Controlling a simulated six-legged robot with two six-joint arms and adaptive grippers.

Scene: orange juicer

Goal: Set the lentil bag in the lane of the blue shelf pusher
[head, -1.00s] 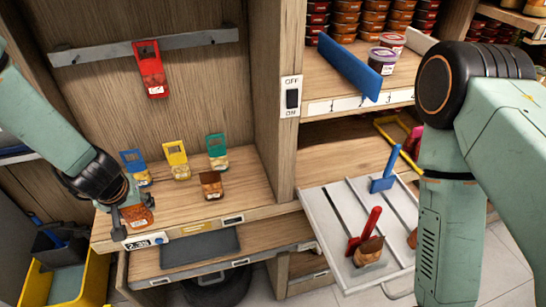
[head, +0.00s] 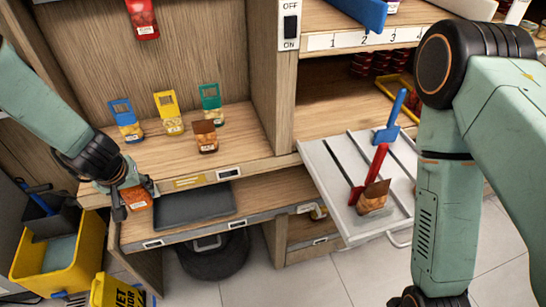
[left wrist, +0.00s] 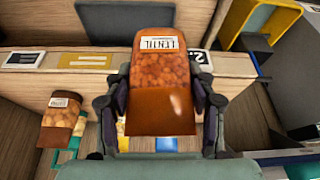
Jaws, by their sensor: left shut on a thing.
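My left gripper (head: 128,205) is shut on the orange-brown lentil bag (head: 138,196) at the left front edge of the wooden shelf. In the left wrist view the bag (left wrist: 162,80), with its LENTIL label, sits between the two dark fingers (left wrist: 162,108). The blue shelf pusher (head: 391,120) stands on the pale laned tray (head: 330,165) at the right, towards its back. The lane in front of it is partly hidden by my right arm. My right gripper is not in view.
A red pusher (head: 370,172) stands in another lane, with a brown-topped bag (head: 374,197) in front of it. Blue (head: 126,121), yellow (head: 168,113) and green (head: 210,103) packs and a brown-topped bag (head: 205,136) stand on the shelf. A wooden upright (head: 262,80) separates the bays.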

